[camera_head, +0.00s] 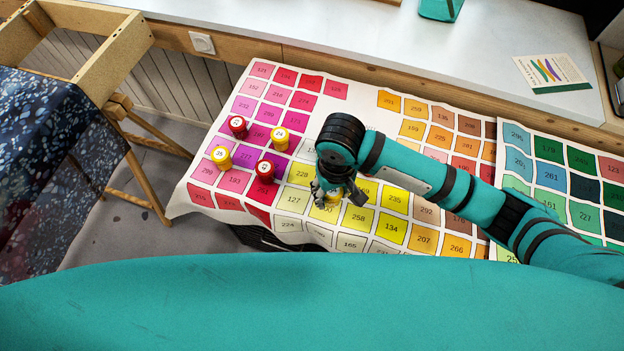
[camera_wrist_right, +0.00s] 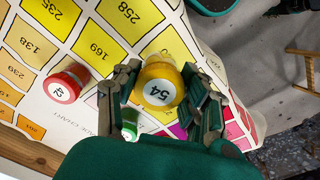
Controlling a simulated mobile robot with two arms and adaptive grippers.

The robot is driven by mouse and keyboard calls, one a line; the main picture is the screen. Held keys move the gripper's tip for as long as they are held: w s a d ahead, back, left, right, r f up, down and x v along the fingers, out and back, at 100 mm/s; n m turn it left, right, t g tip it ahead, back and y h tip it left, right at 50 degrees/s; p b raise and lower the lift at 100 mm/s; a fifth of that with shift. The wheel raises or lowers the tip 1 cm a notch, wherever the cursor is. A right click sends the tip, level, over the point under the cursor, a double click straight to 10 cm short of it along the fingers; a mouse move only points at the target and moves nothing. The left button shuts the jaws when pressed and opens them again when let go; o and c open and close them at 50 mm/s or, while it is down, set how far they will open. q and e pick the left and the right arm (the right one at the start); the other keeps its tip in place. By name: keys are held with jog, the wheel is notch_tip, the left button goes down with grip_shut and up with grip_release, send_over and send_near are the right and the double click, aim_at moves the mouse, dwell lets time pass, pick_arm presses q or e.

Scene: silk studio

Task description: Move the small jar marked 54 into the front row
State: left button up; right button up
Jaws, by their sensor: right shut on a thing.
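The small jar marked 54 (camera_wrist_right: 158,92) is yellow with a pale round lid label. In the right wrist view it sits between the two fingers of my right gripper (camera_wrist_right: 160,100), which is shut on it. In the head view my right gripper (camera_head: 338,196) is over the yellow squares of the colour chart (camera_head: 180,207), near its front edge, and mostly hides the jar. Whether the jar touches the chart I cannot tell. My left gripper is not in view.
To the left on the chart stand two red jars (camera_head: 238,126) (camera_head: 265,171) and two yellow jars (camera_head: 280,139) (camera_head: 221,156). The wrist view also shows a red jar marked 42 (camera_wrist_right: 62,88) and a green jar (camera_wrist_right: 130,125). A second chart (camera_head: 560,177) lies to the right.

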jog(key=w+a, duration=0.3)
jog(key=shift+w+a+f, duration=0.15)
jog(key=shift+a, duration=0.15)
jog(key=shift+w+a, duration=0.2)
jog(key=f, duration=0.3)
jog(key=shift+w+a+p, duration=0.2)
jog(key=shift+p, duration=0.2)
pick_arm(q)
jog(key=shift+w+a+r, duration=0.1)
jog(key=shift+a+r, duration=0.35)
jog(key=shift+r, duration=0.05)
pick_arm(e)
jog(key=shift+f, duration=0.35)
jog(key=shift+f, duration=0.1)
jog(key=o, duration=1.2)
